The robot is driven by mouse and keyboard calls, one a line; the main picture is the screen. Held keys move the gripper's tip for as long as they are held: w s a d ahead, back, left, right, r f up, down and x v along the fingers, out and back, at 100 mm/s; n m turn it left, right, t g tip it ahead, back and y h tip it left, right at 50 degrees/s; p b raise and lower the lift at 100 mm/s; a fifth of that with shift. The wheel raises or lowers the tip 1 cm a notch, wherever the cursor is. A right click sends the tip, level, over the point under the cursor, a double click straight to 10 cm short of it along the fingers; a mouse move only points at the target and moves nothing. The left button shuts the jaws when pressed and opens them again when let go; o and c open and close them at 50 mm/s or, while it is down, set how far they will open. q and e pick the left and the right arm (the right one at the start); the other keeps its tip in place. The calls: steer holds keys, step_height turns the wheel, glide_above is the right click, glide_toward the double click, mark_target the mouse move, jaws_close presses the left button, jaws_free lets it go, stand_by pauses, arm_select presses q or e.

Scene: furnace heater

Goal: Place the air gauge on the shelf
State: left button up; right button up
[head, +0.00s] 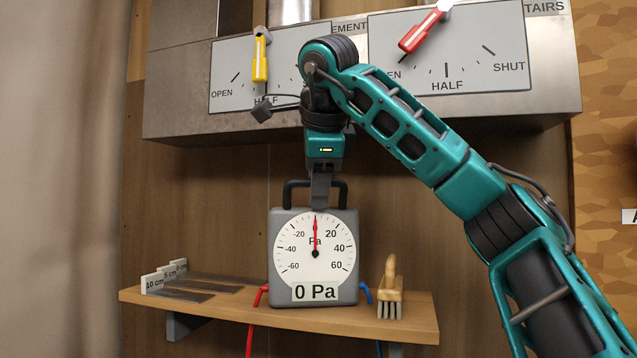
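The air gauge (288,233) is a grey box with a round white dial, a red needle at 0 and a "0 Pa" readout. It is upright at the middle of the wooden shelf (230,308), its base at the shelf surface; I cannot tell whether it bears fully on it. A black handle is on its top. My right gripper (320,190) points down at this handle, between its two sides. The fingers look close together at the handle, but the grip itself is hidden. My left gripper is out of view.
A wooden-handled brush (390,290) stands right of the gauge. Flat metal strips with labelled ends (165,277) lie at the shelf's left. Red and blue hoses hang from the gauge's sides. Above is a metal duct with a yellow lever (260,58) and a red lever (424,28).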

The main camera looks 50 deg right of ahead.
steer(key=shift+s+a+r, duration=0.2)
steer(key=shift+s+r, duration=0.05)
steer(key=shift+r, duration=0.2)
steer(key=p+v, duration=0.2)
steer(key=v, duration=0.9)
steer(key=shift+p, duration=0.35)
steer(key=shift+f, duration=0.1)
